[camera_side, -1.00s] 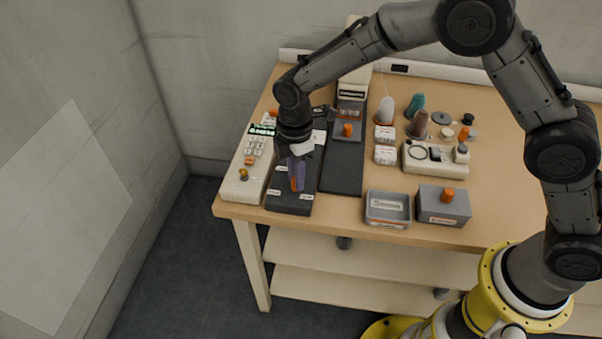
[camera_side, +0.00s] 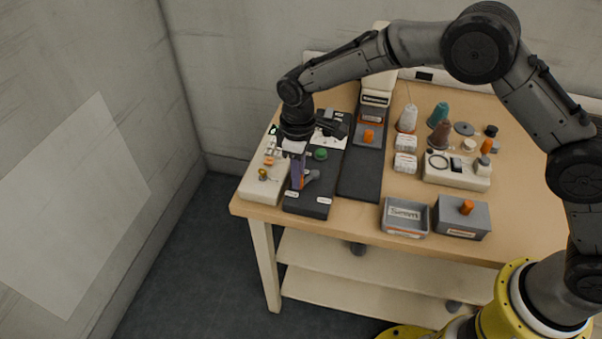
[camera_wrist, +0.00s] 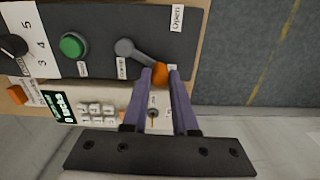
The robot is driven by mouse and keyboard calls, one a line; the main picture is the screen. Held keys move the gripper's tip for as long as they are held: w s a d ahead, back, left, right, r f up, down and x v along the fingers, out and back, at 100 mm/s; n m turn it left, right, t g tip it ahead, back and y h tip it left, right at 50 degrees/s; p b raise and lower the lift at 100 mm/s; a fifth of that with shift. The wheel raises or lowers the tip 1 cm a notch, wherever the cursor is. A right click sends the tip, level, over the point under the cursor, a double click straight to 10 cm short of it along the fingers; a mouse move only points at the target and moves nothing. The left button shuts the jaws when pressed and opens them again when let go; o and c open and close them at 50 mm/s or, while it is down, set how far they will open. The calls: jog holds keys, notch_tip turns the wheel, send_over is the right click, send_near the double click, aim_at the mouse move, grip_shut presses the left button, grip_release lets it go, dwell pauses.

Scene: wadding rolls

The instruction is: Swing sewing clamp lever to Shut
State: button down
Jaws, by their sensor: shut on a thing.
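The clamp lever (camera_wrist: 140,54) is a grey arm on a round pivot, with an orange knob (camera_wrist: 161,75) at its end. It sits on a dark panel (camera_wrist: 90,20). In the wrist view the lever slants from its pivot toward the panel's near edge, away from the "Open" label (camera_wrist: 177,18). My gripper (camera_wrist: 160,78) has purple fingers closed on the knob. In the side view my gripper (camera_side: 297,184) points down at the panel's left edge, with the grey lever (camera_side: 312,176) just right of it. Small labels near the lever are unreadable.
A green button (camera_wrist: 73,45) and a numbered dial (camera_wrist: 14,45) lie along the panel. A pale keypad console (camera_side: 262,186) stands close on the left. A grey tray (camera_side: 404,217), a grey box (camera_side: 462,216) and thread cones (camera_side: 440,134) stand right.

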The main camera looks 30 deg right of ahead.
jog(key=shift+w, duration=0.15)
dwell(0.3)
jog(key=c, duration=0.7)
grip_release()
jog(key=shift+r, duration=0.1)
notch_tip(320, 180, up, 14)
jog(key=shift+f, duration=0.15)
